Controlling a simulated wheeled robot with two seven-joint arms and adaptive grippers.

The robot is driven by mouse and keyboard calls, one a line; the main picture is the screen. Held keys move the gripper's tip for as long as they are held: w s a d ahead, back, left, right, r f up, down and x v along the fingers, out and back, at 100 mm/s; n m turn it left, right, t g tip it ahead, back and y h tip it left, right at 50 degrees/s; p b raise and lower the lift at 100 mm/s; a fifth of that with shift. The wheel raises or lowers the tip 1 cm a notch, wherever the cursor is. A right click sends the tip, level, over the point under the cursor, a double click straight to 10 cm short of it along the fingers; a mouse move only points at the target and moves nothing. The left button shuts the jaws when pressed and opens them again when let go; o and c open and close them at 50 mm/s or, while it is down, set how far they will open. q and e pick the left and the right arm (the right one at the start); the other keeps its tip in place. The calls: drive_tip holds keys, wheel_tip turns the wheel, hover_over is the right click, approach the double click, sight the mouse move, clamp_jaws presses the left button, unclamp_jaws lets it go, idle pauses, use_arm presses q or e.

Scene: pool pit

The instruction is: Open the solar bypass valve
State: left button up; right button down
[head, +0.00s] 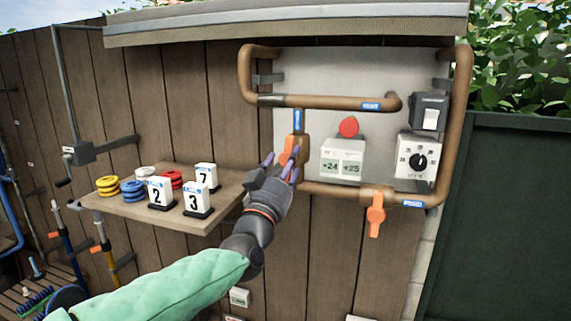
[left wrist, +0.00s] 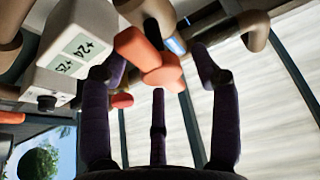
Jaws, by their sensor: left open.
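Two valves with orange handles sit on the copper pipes. One orange handle (head: 288,147) is on the short vertical pipe left of the display box, partly hidden by my left gripper. The other orange handle (head: 375,218) hangs straight down below the lower pipe. I cannot read which valve is labelled solar bypass. My left gripper (head: 281,165) is open at the vertical-pipe handle. In the left wrist view the orange handle (left wrist: 158,68) shows between and beyond the spread dark fingers (left wrist: 157,78). Contact is not clear. My right gripper is not in view.
A display box (head: 342,162) reading +24 and +25, with a red dome on top, is just right of the gripper. A dial box (head: 417,160) is farther right. A wooden shelf (head: 190,216) with number blocks and coloured rings juts out on the left.

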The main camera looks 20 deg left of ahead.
use_arm(q)
drive_tip(key=c, duration=1)
drive_tip(key=shift+r+n+y+b, duration=0.15)
drive_tip(key=shift+n+y+b, duration=0.4)
drive_tip(key=shift+n, duration=0.55)
drive_tip(key=shift+c, duration=0.3)
drive_tip(key=o, duration=1.1)
drive_tip(key=shift+c, duration=0.2)
drive_tip(key=shift+s, duration=0.1)
drive_tip(key=shift+s+f, duration=0.25)
drive_tip(key=v, duration=1.1)
drive_tip(key=shift+s, duration=0.15)
